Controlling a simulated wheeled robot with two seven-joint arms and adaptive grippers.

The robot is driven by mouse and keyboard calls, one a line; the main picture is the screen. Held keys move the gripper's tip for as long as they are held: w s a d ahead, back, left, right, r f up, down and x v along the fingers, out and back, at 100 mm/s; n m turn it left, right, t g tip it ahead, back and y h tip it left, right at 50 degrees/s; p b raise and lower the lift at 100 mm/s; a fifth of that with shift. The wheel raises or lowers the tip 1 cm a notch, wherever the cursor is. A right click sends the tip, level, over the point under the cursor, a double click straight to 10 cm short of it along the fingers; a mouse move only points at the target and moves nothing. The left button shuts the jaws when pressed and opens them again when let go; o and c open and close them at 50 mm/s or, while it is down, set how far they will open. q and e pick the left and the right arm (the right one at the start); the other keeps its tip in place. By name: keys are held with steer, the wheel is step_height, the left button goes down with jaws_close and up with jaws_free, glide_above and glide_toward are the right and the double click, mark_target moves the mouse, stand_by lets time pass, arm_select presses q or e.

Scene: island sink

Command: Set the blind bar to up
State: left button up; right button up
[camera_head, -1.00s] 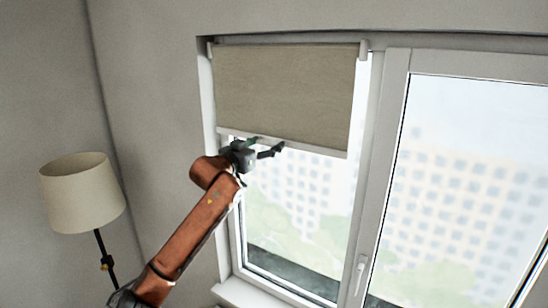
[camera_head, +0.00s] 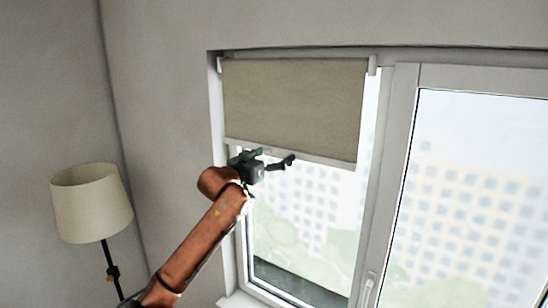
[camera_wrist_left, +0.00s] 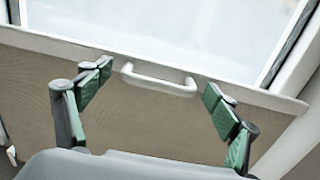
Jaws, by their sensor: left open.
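The blind bar (camera_head: 325,160) is a white strip along the bottom edge of the beige roller blind (camera_head: 295,105). The blind covers the upper part of the left window pane. In the left wrist view the bar (camera_wrist_left: 255,95) carries a white handle (camera_wrist_left: 160,80). My left gripper (camera_head: 277,156) is at the bar, left of its middle. In the left wrist view the open fingers of my left gripper (camera_wrist_left: 158,80) stand on either side of the handle, with gaps at both its ends. I see no grip on it. My right gripper is not in view.
A floor lamp (camera_head: 92,203) with a cream shade stands at the left by the wall. The window frame (camera_head: 390,170) divides two panes. A sill (camera_head: 240,299) lies below. The wall between lamp and window is clear.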

arm_select(q)
steer(key=shift+a, duration=0.1)
steer(key=v, duration=1.2)
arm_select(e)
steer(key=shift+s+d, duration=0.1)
